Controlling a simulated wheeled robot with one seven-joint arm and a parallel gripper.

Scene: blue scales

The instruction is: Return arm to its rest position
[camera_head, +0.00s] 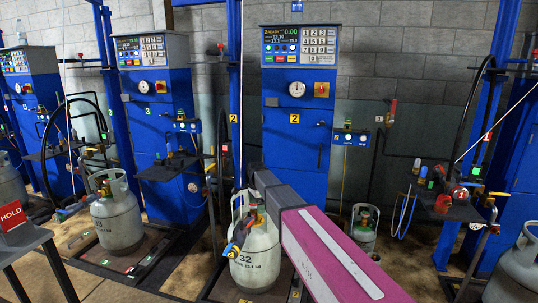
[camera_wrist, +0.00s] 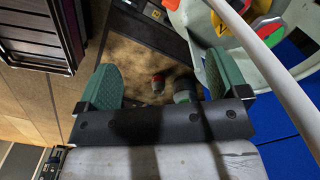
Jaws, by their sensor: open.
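My arm (camera_head: 330,250), magenta and grey, reaches from the bottom right of the head view toward the middle, over the right side of a pale gas cylinder marked 32 (camera_head: 258,262). My gripper (camera_wrist: 157,82) shows in the wrist view with its two green finger pads wide apart and nothing between them. Brown floor and small red and grey-green items are seen beyond the fingers, apart from them. The cylinder's pale collar (camera_wrist: 200,30), with its coloured valve parts, is close to the right finger. In the head view I cannot make out the fingertips clearly.
A blue scale cabinet numbered 2 (camera_head: 296,160) stands behind the arm. Another cylinder (camera_head: 117,222) stands left, a smaller one (camera_head: 364,232) right. A table with a red HOLD sign (camera_head: 12,216) is at far left. A pale hose (camera_wrist: 285,80) crosses the wrist view's right side.

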